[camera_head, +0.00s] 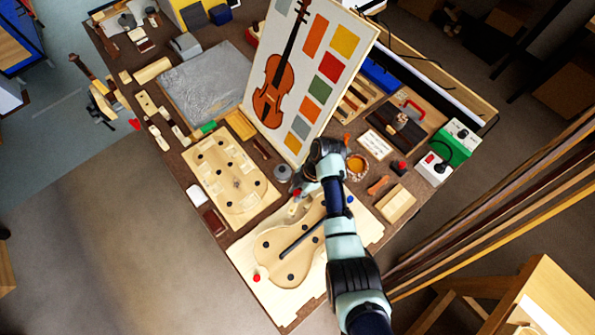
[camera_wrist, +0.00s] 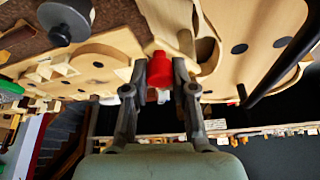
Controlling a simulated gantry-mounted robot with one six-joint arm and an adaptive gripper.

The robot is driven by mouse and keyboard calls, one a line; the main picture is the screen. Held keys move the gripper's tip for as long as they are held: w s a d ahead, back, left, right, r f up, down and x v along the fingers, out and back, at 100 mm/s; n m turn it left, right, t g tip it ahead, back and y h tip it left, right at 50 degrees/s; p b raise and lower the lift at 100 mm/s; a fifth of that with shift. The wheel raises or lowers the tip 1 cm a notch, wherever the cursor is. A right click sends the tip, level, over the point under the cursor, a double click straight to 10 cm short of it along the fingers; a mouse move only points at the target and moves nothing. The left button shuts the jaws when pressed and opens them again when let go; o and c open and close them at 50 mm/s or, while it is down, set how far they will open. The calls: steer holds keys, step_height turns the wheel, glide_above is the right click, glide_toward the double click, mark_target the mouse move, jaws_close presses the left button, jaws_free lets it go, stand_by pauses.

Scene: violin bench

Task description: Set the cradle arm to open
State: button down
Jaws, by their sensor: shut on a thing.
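My gripper (camera_wrist: 159,90) is shut on a red knob (camera_wrist: 160,68) in the wrist view, with one finger on each side of it. In the head view the red knob (camera_head: 297,192) shows just below my wrist, at the top end of the pale violin-shaped cradle (camera_head: 268,244). A dark bar (camera_head: 300,240) lies slantwise over the cradle; it also shows at the upper right of the wrist view (camera_wrist: 285,58). Whether the knob joins this bar is hidden. I cannot tell the cradle arm's setting.
A second red knob (camera_head: 256,278) is at the cradle board's lower left, and a blue knob (camera_head: 350,199) at its right. A round grey weight (camera_head: 283,172) stands close to my gripper. A tall violin chart (camera_head: 310,75) rises behind it. A holed wooden plate (camera_head: 229,180) lies left.

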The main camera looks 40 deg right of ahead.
steer(key=c, duration=0.9)
jaws_free()
steer(key=shift+c, duration=0.2)
steer(key=v, duration=0.7)
steer(key=shift+r, duration=0.25)
steer(key=shift+d, duration=0.1)
